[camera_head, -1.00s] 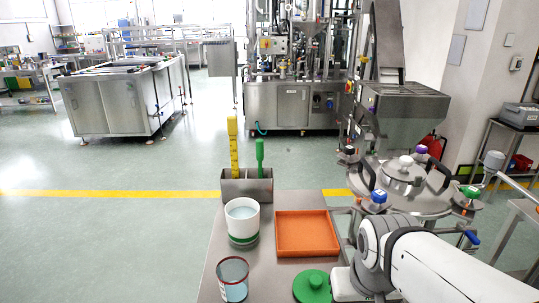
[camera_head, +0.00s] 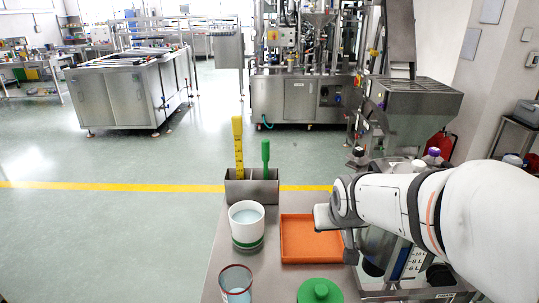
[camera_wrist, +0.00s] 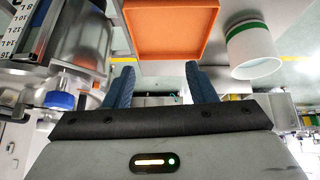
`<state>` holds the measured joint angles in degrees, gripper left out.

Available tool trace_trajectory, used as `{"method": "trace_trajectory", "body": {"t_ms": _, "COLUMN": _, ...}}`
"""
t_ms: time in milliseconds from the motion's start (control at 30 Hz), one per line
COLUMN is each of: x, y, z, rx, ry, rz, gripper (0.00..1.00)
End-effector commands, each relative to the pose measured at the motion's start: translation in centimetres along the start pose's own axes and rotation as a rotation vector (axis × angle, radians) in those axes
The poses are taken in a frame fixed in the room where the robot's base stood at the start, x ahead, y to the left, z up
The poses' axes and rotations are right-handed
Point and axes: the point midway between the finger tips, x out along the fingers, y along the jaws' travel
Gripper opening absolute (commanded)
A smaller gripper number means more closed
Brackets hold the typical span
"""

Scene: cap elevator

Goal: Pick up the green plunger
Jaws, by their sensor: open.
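A green handled tool (camera_head: 265,153) stands upright in a grey metal holder (camera_head: 262,192) at the table's far end, beside a yellow marked stick (camera_head: 238,145). Its lower end is hidden in the holder. A round green piece with a raised knob (camera_head: 319,291) sits at the table's near edge; I cannot tell which green piece is the plunger. My gripper (camera_wrist: 160,84) is open, with nothing between its two blue fingers. In the head view, my arm's end is beside the orange tray, right of the holder and beyond the knobbed piece. Neither green piece is clear in the wrist view.
The orange tray (camera_head: 284,251) is empty. A white cup with a green band (camera_head: 234,242) stands left of it, and a clear red-rimmed cup (camera_head: 236,271) is nearer. Steel machinery (camera_wrist: 62,70) with a blue knob is close beside my gripper.

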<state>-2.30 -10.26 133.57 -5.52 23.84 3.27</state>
Motion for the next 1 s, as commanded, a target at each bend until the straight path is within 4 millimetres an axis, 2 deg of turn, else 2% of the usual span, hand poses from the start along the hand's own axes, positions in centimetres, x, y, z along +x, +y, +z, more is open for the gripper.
{"method": "trace_trajectory", "body": {"t_ms": 33, "x": 1.4, "y": -0.3, "z": -3.1, "rx": -0.012, "ry": 0.060, "rz": -0.004, "gripper": 0.51}}
{"method": "trace_trajectory", "body": {"t_ms": 200, "x": 6.2, "y": -2.1, "z": -12.4, "rx": -0.056, "ry": 0.314, "rz": -0.044, "gripper": 0.51}}
{"method": "trace_trajectory", "body": {"t_ms": 300, "x": 8.9, "y": -3.6, "z": -17.1, "rx": -0.079, "ry": 0.465, "rz": -0.079, "gripper": 0.51}}
{"method": "trace_trajectory", "body": {"t_ms": 400, "x": 11.4, "y": -5.6, "z": -20.9, "rx": -0.100, "ry": 0.609, "rz": -0.135, "gripper": 0.51}}
{"method": "trace_trajectory", "body": {"t_ms": 500, "x": 13.5, "y": -7.7, "z": -23.4, "rx": -0.116, "ry": 0.739, "rz": -0.197, "gripper": 0.51}}
{"method": "trace_trajectory", "body": {"t_ms": 600, "x": 15.1, "y": -9.5, "z": -25.0, "rx": -0.125, "ry": 0.847, "rz": -0.257, "gripper": 0.51}}
{"method": "trace_trajectory", "body": {"t_ms": 733, "x": 16.2, "y": -11.1, "z": -25.8, "rx": -0.131, "ry": 0.940, "rz": -0.315, "gripper": 0.51}}
{"method": "trace_trajectory", "body": {"t_ms": 1000, "x": 17.3, "y": -12.4, "z": -27.3, "rx": -0.132, "ry": 0.997, "rz": -0.351, "gripper": 0.51}}
